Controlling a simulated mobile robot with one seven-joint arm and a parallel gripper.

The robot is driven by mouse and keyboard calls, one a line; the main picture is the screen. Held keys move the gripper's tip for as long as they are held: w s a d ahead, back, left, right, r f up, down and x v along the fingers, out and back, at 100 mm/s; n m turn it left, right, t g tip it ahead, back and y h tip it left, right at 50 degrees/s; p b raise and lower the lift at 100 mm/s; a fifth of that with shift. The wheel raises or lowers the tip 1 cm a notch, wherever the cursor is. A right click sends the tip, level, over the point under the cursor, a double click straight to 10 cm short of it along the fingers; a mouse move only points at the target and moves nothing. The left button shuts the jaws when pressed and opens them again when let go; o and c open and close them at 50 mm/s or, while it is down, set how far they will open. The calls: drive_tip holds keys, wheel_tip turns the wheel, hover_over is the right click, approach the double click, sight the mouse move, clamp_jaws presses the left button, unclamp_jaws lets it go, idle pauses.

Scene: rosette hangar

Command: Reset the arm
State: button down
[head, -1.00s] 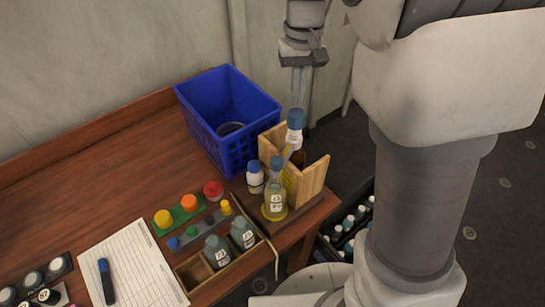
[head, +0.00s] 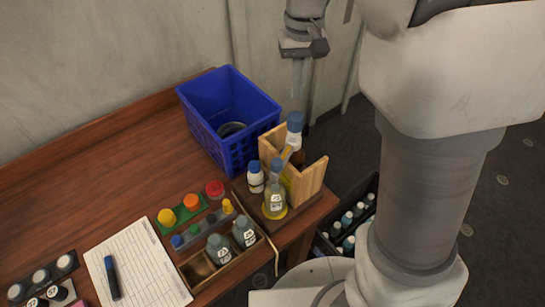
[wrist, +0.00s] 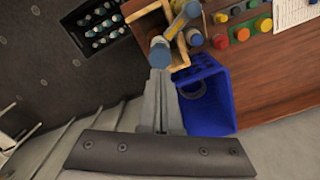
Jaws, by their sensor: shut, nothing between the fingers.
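My gripper (head: 298,92) hangs above and behind the table's right end in the head view, near the wall. In the wrist view my gripper (wrist: 160,76) is shut with its fingers together and nothing between them. Its fingertips appear over a blue-capped bottle (wrist: 160,50) that stands in the wooden holder (wrist: 143,7). I cannot tell the gap in height. The same bottle (head: 295,122) and the holder (head: 312,180) show in the head view, at the table's right end.
A blue basket (head: 208,142) stands at the table's back, left of the holder. A flask (head: 275,203), a rack with bottles (head: 205,275), coloured buttons (head: 190,202) and paper with a pen (head: 125,262) crowd the table (head: 60,190). A dark crate of bottles (head: 325,245) is on the floor.

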idle(0.3)
drive_tip(key=s+d+r+t, duration=0.2)
drive_tip(key=s, duration=0.7)
drive_tip(key=s+d+r+t, duration=0.3)
drive_tip(key=s, duration=0.7)
drive_tip(key=shift+s+m+t+b, duration=0.3)
drive_tip(key=shift+m+b, duration=0.1)
